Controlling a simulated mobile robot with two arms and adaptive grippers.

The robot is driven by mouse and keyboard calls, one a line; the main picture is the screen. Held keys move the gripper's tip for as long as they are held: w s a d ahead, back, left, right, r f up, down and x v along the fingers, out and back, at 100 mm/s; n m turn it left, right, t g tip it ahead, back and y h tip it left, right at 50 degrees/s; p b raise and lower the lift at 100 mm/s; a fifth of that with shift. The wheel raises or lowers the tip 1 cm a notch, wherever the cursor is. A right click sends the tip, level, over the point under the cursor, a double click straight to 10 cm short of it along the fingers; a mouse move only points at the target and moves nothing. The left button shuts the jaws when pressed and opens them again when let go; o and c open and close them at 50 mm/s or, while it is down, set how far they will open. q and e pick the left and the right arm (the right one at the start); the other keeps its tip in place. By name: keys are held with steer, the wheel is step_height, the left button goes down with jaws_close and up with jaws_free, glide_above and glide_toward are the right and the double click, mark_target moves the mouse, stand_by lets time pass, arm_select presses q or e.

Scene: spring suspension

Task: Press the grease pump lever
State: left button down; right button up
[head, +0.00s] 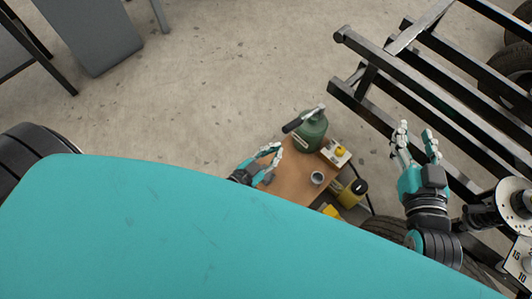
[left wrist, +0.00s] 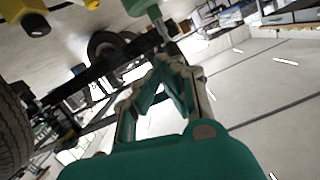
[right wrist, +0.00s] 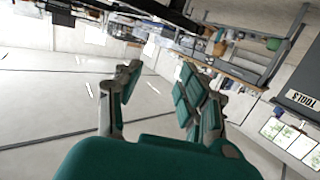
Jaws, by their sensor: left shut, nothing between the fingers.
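The grease pump (head: 311,132) is a green rounded canister on a small brown table. Its lever (head: 294,124) has a dark grip that points to the left from the metal top. My left gripper (head: 279,150) is shut and empty, just left of the pump and below the lever grip, apart from the lever in the picture. In the left wrist view its fingertips (left wrist: 160,58) come together, with a green part (left wrist: 142,6) at the top edge, probably the pump. My right gripper (head: 416,128) is open and empty, beside the black frame; its spread fingers (right wrist: 165,95) show in the right wrist view.
The brown table (head: 290,180) also carries a grey cup (head: 317,178) and a white box with a yellow button (head: 338,152). A yellow canister (head: 352,194) stands beside it. A black metal frame (head: 430,70) fills the right. Open concrete floor lies behind and left.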

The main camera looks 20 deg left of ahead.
arm_select(q)
steer(key=shift+p+v, duration=0.3)
steer(key=shift+v, duration=1.5)
arm_select(e)
steer(key=shift+s+d+f+g+h, duration=0.15)
steer(key=shift+s+f+g, duration=0.2)
steer(key=shift+f, duration=0.3)
steer(key=shift+s+d+f+g+h, duration=0.1)
steer(key=shift+s+d+f+g, duration=0.1)
steer(key=shift+f+g, duration=0.35)
steer(key=shift+s+d+f+g+h, duration=0.15)
steer(key=shift+s+f+g, duration=0.15)
steer(key=shift+f, duration=0.45)
arm_select(q)
steer(key=shift+f, duration=0.1)
